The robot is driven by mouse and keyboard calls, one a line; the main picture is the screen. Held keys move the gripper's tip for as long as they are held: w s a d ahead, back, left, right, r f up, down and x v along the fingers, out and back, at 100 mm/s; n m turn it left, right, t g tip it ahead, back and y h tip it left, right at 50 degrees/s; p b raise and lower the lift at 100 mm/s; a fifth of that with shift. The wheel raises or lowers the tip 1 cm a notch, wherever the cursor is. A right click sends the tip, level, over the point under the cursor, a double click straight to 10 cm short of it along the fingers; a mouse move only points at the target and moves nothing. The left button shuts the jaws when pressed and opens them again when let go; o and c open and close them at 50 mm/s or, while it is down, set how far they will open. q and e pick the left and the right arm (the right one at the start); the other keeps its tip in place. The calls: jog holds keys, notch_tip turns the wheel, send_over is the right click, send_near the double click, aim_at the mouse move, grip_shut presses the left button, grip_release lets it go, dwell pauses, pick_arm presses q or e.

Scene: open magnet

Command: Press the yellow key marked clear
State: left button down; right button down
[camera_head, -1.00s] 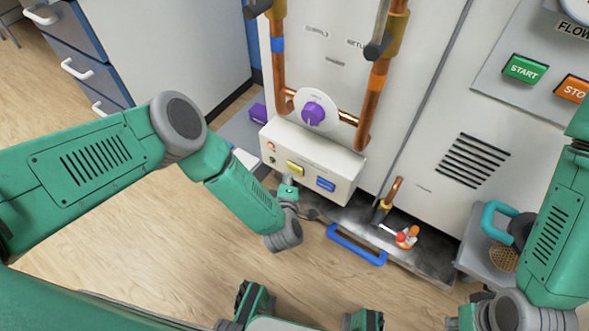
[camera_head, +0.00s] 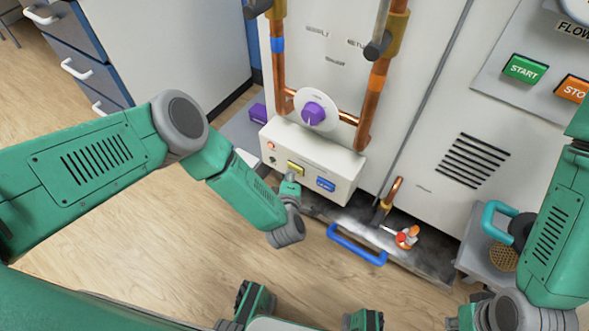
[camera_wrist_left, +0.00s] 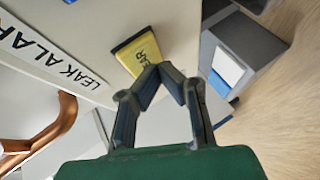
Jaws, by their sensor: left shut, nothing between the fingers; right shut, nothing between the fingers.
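The yellow key (camera_head: 295,168) is on the front of the white control box, left of a blue key (camera_head: 326,185). In the left wrist view the yellow key (camera_wrist_left: 131,52) shows dark lettering, partly covered by my fingertips. My left gripper (camera_head: 291,179) is shut and empty, its tips right at the key's lower edge in the head view. In the left wrist view the closed tips (camera_wrist_left: 160,70) overlap the key's face; whether they touch it or press it in I cannot tell. My right gripper (camera_head: 468,316) is only partly in view at the bottom right, shut and empty.
A purple knob (camera_head: 313,113) sits above the box between copper pipes (camera_head: 374,100). A red light (camera_head: 271,146) is at the box's left. A blue-handled tray (camera_head: 357,246) lies below. Green START (camera_head: 524,69) and orange STOP keys are far right.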

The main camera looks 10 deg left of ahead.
pick_arm(q)
jog(key=shift+w+d, duration=0.15)
jog(key=shift+w, duration=0.15)
jog(key=shift+s, duration=0.1)
dwell(0.4)
jog(key=shift+s+a+p, duration=0.3)
jog(key=shift+s+p, duration=0.2)
jog(key=shift+s, duration=0.2)
jog(key=s, duration=0.1)
jog(key=s+a+p, duration=0.1)
jog(key=s, duration=0.1)
jog(key=s+p, duration=0.1)
jog(key=shift+s+a, duration=0.35)
jog(key=shift+a, duration=0.05)
dwell(0.7)
